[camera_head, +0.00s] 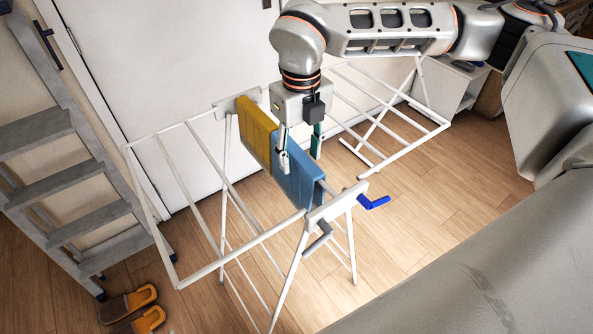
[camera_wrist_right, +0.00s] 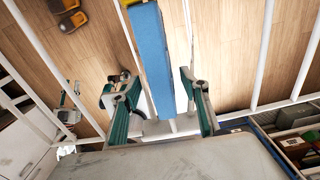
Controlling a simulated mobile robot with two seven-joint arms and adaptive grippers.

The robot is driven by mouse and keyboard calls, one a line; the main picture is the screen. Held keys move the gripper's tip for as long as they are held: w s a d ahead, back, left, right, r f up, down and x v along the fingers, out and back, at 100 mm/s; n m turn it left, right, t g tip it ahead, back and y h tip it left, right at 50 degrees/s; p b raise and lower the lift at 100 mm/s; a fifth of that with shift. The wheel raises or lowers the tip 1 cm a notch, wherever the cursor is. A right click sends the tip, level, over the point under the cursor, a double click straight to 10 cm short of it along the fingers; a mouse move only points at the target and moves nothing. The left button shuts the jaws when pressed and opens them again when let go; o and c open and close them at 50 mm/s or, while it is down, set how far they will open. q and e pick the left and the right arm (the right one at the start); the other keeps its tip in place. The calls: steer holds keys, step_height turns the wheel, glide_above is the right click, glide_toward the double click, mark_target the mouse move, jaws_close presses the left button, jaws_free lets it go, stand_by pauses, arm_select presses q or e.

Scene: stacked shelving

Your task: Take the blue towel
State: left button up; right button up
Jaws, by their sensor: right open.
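The blue towel (camera_head: 298,184) hangs over the white drying rack (camera_head: 343,200), on its middle part near the front end. It also shows in the right wrist view (camera_wrist_right: 150,62) as a long blue strip. My right gripper (camera_head: 300,155) points down over the towel. Its two fingers are apart, one on each side of the towel, and they also show open around the strip in the right wrist view (camera_wrist_right: 156,98). I cannot tell whether either finger touches the cloth.
A yellow towel (camera_head: 256,130) hangs right behind the blue one. The rack's wings spread left and right. A grey ladder (camera_head: 75,190) stands at the left, with orange-brown slippers (camera_head: 135,308) on the floor.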

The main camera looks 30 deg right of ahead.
steer(key=shift+f, duration=0.25)
jaws_close()
steer(key=shift+r, duration=0.15)
